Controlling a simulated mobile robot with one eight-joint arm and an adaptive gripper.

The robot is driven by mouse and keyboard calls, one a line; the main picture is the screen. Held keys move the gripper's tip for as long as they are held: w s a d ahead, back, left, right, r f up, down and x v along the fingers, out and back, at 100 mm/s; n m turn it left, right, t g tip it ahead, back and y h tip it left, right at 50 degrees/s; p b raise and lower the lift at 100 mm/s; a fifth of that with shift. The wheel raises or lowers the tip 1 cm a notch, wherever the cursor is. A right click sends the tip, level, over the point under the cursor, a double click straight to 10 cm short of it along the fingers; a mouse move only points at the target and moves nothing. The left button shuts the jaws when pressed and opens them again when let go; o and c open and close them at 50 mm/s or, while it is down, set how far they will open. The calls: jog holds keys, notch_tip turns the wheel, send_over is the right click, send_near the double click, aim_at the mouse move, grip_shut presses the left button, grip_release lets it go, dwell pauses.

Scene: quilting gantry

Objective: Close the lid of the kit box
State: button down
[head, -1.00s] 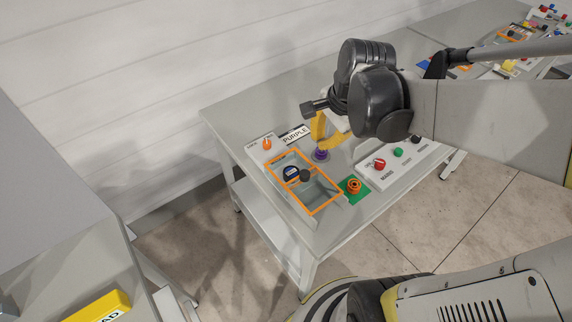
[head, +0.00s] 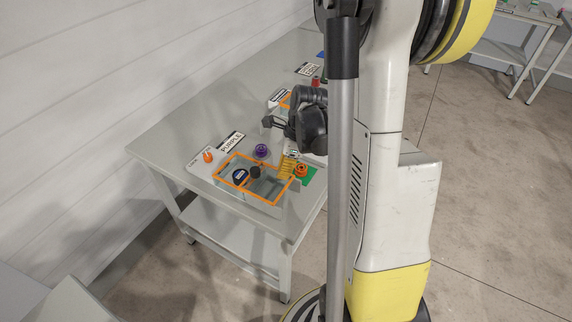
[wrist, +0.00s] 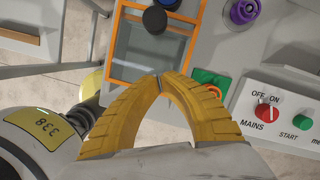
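The kit box is an orange-rimmed tray (head: 228,161) on the grey table, also seen in the wrist view (wrist: 113,45). A black knob (head: 255,172) stands near its middle, also in the wrist view (wrist: 155,19). A dark blue round piece (head: 240,177) lies in its left part. A grey pane or floor shows at the right part; I cannot tell whether it is the lid. My gripper (wrist: 160,78) has its yellow fingertips together, with nothing seen between them. In the head view my gripper (head: 286,166) is over the box's right end, beside an orange knob (head: 302,171).
A purple knob (head: 261,151) stands behind the box. The orange knob sits on a green plate (head: 310,175). A control panel with a red MAINS switch (wrist: 267,113) is on the right in the wrist view.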

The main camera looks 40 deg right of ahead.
aim_at(266, 179)
jog(key=shift+w+a+f+b, duration=0.25)
jog(key=shift+w+a+f, duration=0.05)
jog(key=shift+w+a, duration=0.35)
jog(key=shift+w+a+f+b, duration=0.2)
jog(key=shift+w+a+f, duration=0.05)
jog(key=shift+w+a, duration=0.3)
jog(key=shift+w+a+r, duration=0.1)
jog(key=shift+w+a, duration=0.2)
jog(key=shift+a, duration=0.05)
jog(key=w+a, duration=0.1)
jog(key=w, duration=0.2)
jog(key=w+a, duration=0.1)
jog(key=w, duration=0.3)
jog(key=w+a, duration=0.1)
jog(key=w, duration=0.2)
jog(key=shift+w+a, duration=0.2)
jog(key=shift+a, duration=0.2)
